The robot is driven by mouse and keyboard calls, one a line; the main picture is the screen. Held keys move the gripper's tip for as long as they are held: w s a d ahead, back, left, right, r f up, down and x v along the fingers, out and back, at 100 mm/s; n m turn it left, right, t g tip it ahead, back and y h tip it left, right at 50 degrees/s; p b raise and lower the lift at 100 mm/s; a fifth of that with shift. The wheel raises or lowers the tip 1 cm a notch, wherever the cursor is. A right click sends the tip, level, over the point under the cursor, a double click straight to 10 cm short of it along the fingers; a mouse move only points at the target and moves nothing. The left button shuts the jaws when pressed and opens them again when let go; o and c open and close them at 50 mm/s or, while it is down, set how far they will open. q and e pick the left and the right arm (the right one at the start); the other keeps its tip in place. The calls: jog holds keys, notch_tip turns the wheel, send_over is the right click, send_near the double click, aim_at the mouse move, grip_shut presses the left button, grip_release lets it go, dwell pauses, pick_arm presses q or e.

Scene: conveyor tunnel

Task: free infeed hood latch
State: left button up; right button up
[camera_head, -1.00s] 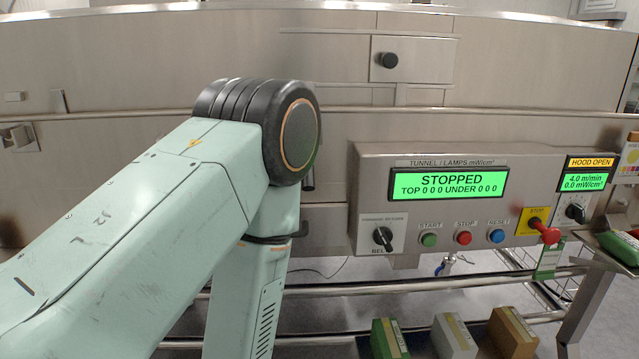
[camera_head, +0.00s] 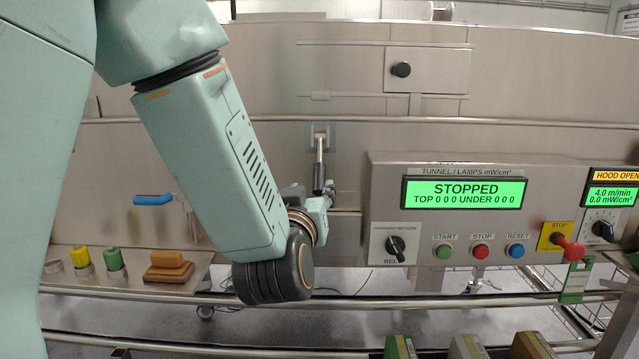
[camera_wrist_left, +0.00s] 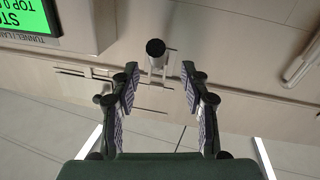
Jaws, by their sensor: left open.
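The hood latch (camera_head: 319,155) is a short metal lever with a dark lower end, on a small plate on the steel hood front, left of the control panel. My left gripper (camera_head: 328,190) is just below and beside that end, its fingers small and partly hidden by my wrist. In the left wrist view, which is upside down, the latch's round black end (camera_wrist_left: 155,48) faces the camera. The open fingers of the left gripper (camera_wrist_left: 160,72) stand either side of its line, with a gap on both sides; I cannot tell if the end is between them. My right gripper is out of view.
The control panel (camera_head: 390,177) reads STOPPED, and a side display (camera_head: 612,175) reads HOOD OPEN. A red stop knob (camera_head: 570,249) sticks out at right. Steel rails (camera_head: 420,307) cross below.

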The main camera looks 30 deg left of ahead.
aim_at(318, 184)
pick_arm(q)
jog(key=x, duration=0.6)
jog(key=shift+w+d, duration=0.1)
jog(key=shift+w, duration=0.25)
jog(key=shift+w+a+f, duration=0.1)
jog(key=shift+w+a, duration=0.15)
jog(key=shift+s+d+r, duration=0.1)
jog(key=shift+d+r, duration=0.1)
jog(key=shift+d, duration=0.1)
jog(key=shift+c, duration=0.4)
jog(key=shift+a+f, duration=0.15)
jog(key=shift+a, duration=0.05)
jog(key=c, duration=0.5)
grip_shut()
jog(key=shift+d, duration=0.1)
